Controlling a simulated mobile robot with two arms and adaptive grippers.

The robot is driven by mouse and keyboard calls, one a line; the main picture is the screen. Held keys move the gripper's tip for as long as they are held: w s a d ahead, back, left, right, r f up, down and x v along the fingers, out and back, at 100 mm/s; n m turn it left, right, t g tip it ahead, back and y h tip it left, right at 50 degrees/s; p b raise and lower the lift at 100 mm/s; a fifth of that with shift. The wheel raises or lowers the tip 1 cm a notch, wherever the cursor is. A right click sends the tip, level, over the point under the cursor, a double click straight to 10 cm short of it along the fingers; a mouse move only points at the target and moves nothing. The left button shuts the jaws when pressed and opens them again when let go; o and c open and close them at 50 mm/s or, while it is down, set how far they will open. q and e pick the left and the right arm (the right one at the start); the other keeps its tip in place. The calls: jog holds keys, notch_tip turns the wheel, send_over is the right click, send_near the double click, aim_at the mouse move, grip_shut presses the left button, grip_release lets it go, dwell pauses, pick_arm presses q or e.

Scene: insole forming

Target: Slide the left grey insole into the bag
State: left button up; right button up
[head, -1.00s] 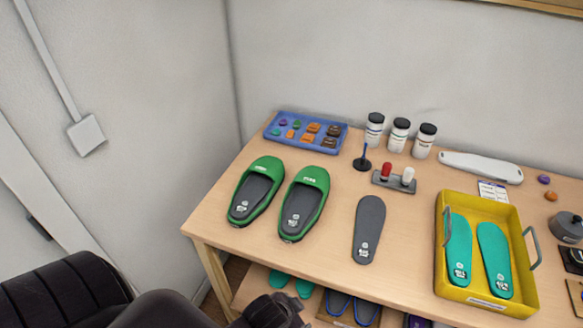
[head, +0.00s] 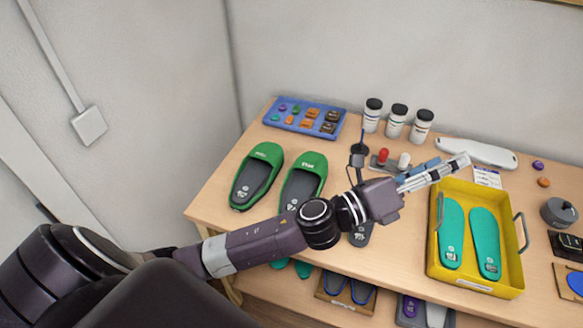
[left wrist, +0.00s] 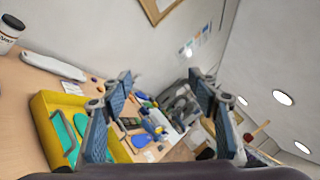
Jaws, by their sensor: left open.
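A loose grey insole (head: 361,239) lies on the table right of the two green shoes. My left arm covers most of it; only its lower end shows. Grey insoles also lie in the left green shoe (head: 268,151) and the right green shoe (head: 314,161). The arm partly covers the right shoe. My left gripper (head: 447,167) is open and empty, above the far edge of the yellow tray and well right of the grey insole. Its spread fingers (left wrist: 160,88) show in the left wrist view. I cannot make out a bag. My right gripper is not in view.
The yellow tray (head: 518,263) holds two teal insoles. Behind stand a blue parts tray (head: 278,122), several white jars (head: 396,121) and a white tool (head: 476,153). The wall closes off the back. A lower shelf holds more insoles.

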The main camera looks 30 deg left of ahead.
pick_arm(q)
jog(key=s+d+m+g+h, duration=0.45)
jog(key=d+m+g, duration=0.25)
jog(key=m, duration=0.7)
jog(key=m+g+y, duration=1)
jog(key=m+y, duration=0.7)
jog(key=m, duration=0.6)
send_over(291, 208)
notch_tip(291, 208, down, 15)
jog(key=shift+w+f+b, duration=0.1)
jog(key=shift+f+b, duration=1.7)
jog(key=shift+f, duration=2.35)
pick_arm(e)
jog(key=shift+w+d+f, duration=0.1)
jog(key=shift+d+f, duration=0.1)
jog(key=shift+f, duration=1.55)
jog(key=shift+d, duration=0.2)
pick_arm(q)
jog(key=shift+f+b, duration=2.4)
jog(key=shift+f, duration=0.35)
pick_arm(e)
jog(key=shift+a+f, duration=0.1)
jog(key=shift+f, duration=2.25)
